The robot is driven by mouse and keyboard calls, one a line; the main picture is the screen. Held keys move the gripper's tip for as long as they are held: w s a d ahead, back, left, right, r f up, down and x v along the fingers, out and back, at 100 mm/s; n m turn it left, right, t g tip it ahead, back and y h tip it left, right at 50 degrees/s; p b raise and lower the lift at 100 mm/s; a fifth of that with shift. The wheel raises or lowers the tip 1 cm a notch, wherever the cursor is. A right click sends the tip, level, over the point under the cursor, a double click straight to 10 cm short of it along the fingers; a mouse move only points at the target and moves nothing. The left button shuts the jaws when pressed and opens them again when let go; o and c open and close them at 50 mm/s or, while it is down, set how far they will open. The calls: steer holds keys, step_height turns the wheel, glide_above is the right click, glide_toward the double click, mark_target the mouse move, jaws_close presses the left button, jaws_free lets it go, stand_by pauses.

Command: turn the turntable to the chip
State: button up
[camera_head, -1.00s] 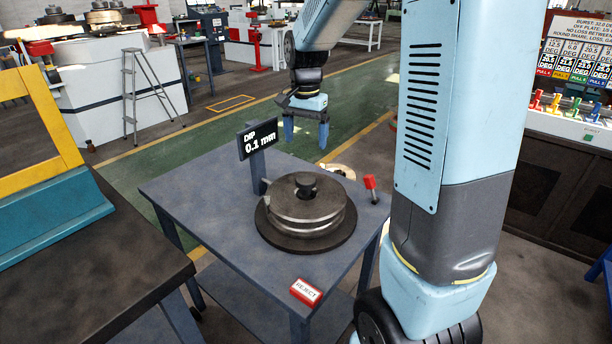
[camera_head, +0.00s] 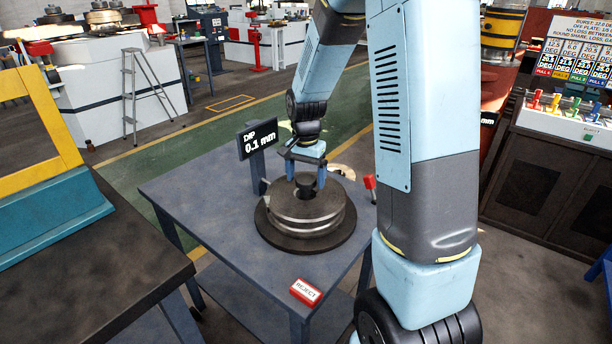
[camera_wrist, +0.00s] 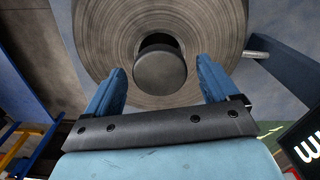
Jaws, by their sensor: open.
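The turntable (camera_head: 305,222) is a round stack of grey metal discs on a dark base, on a blue-grey table. A dark knob (camera_head: 306,187) stands up at its centre. My gripper (camera_head: 306,186) is open and points down over the turntable, its blue fingers near the knob, one on each side in the head view. In the wrist view the knob (camera_wrist: 160,70) lies just ahead of the gap between the open fingertips (camera_wrist: 160,68). I cannot tell whether the fingers touch it. I cannot make out a chip on the disc.
A display (camera_head: 258,140) reading "DIP 0.1 mm" stands on a post at the table's back left. A red-handled lever (camera_head: 370,182) is at the right edge, close to my arm. A red-and-white REJECT block (camera_head: 305,291) lies at the front corner. The table's left front is clear.

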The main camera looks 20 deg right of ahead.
steer(key=c, duration=1.5)
